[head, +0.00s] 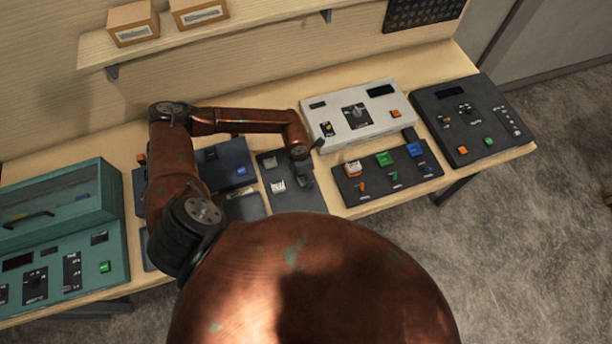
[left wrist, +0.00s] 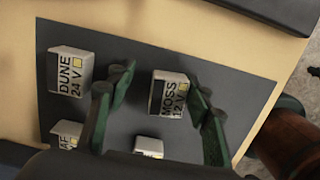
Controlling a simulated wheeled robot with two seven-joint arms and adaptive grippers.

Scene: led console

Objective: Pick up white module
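A dark tray (head: 300,200) holds several small white modules. In the left wrist view the tray (left wrist: 130,65) carries a module labelled MOSS 12 V (left wrist: 170,94), one labelled DUNE 24 V (left wrist: 70,74), a partly hidden one (left wrist: 66,134) at lower left, and another (left wrist: 148,147) mostly covered by the gripper. My left gripper (head: 307,152) is above the tray's far end in the head view. In the left wrist view its two green fingers (left wrist: 160,110) are apart, with the MOSS module showing between and just beyond them. Contact is not visible. My right gripper is not in view.
To the right stand a black panel (head: 395,180) with colored buttons, a light grey console (head: 345,100) and a dark console (head: 470,115). A teal case (head: 60,210) is at left. A shelf with two boxes (head: 133,24) hangs above the table.

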